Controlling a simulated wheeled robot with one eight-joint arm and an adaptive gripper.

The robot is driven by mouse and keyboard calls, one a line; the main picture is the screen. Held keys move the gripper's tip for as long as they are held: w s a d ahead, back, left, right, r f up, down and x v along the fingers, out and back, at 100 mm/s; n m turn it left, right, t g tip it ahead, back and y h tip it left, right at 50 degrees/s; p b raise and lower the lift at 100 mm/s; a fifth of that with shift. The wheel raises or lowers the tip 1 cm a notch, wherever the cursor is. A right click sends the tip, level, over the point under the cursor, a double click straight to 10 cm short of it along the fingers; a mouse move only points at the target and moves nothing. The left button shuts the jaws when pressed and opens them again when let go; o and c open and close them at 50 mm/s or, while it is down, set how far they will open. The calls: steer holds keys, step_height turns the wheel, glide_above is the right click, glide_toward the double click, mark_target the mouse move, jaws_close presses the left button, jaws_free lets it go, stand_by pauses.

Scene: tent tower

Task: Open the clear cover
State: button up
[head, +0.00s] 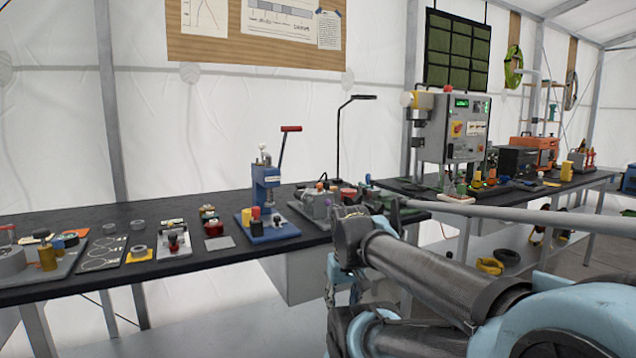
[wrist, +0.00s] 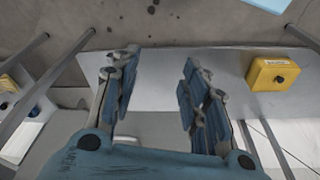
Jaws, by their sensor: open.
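I cannot make out a clear cover for certain in either view. My gripper (wrist: 160,62) is open and empty in the wrist view, its two blue-padded fingers apart over a grey panel. In the head view my arm reaches in from the lower right, in front of the bench, and hides part of it. A grey control cabinet (head: 437,140) with a green display and a red button on yellow stands on the right bench. A yellow box (wrist: 272,74) with a small label lies right of my gripper in the wrist view, apart from the fingers.
The long black bench (head: 120,265) carries several small fixtures, among them a blue lever press (head: 266,190) and a lamp (head: 338,140). A second bench (head: 590,180) holds an orange machine (head: 535,147). Table legs (wrist: 55,75) flank the panel in the wrist view.

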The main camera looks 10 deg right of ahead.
steer(key=w+r+g, duration=0.1)
steer(key=w+r, duration=1.7)
steer(key=r, duration=0.3)
steer(key=w+r+g, duration=0.1)
steer(key=w+r, duration=1.6)
steer(key=r, duration=0.5)
steer(key=shift+n, duration=0.4)
steer(key=f, duration=1.7)
steer(key=shift+w+f, duration=0.2)
steer(key=shift+f, duration=0.2)
jaws_close()
